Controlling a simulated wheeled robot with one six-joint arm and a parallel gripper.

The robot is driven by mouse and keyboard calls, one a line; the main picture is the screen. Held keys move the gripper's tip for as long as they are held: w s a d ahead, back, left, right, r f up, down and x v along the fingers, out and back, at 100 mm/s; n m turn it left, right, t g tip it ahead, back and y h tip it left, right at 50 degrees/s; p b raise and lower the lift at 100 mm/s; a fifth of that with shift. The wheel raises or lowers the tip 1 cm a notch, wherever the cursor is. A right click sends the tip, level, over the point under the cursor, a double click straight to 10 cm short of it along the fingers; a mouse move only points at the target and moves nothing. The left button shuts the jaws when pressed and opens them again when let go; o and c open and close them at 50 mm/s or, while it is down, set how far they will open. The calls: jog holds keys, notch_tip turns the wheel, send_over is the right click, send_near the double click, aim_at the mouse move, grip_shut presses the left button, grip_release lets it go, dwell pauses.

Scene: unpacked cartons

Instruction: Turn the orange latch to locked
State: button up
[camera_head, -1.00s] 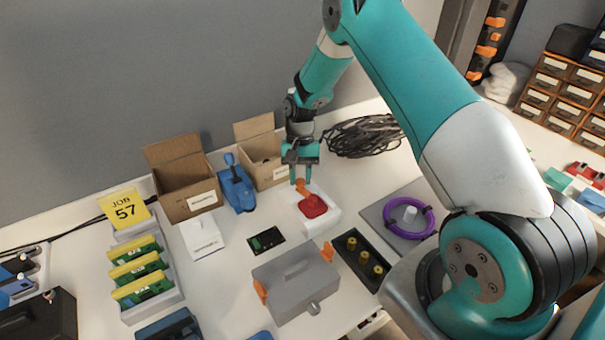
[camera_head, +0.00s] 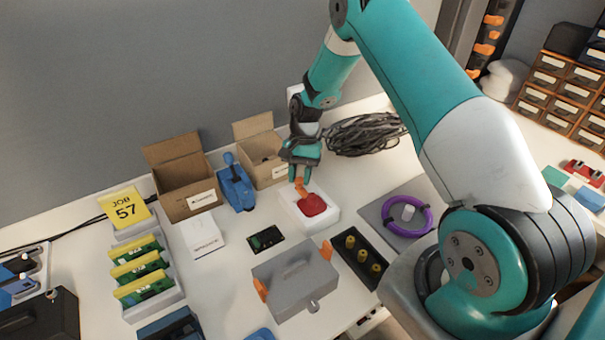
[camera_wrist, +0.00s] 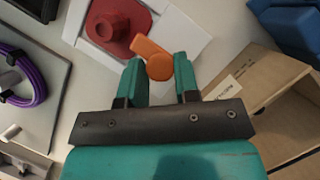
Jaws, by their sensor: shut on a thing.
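The orange latch (camera_wrist: 150,50) sits beside a red round part (camera_wrist: 107,25) on a white block (camera_wrist: 190,38). In the head view the red part (camera_head: 312,205) and white block (camera_head: 326,222) stand at the middle of the table, with the orange latch (camera_head: 301,187) at the block's far side. My gripper (camera_wrist: 160,70) is shut on the latch's round orange end, one teal finger on each side. In the head view my gripper (camera_head: 300,178) reaches down onto the latch from above. The fingertips partly hide the latch there.
Two open cartons (camera_head: 190,200) (camera_head: 262,175) and a blue device (camera_head: 236,188) stand left of the gripper. A black cable coil (camera_head: 365,135) lies to the right. A purple ring (camera_head: 408,222) and a grey lidded box (camera_head: 296,280) are nearer.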

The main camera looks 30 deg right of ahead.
jog(key=o, duration=0.9)
jog(key=shift+w+d+r, duration=0.1)
jog(key=shift+w, duration=0.1)
jog(key=shift+s, duration=0.1)
jog(key=b+v, duration=0.1)
jog(key=v, duration=1.6)
jog(key=shift+r, duration=0.25)
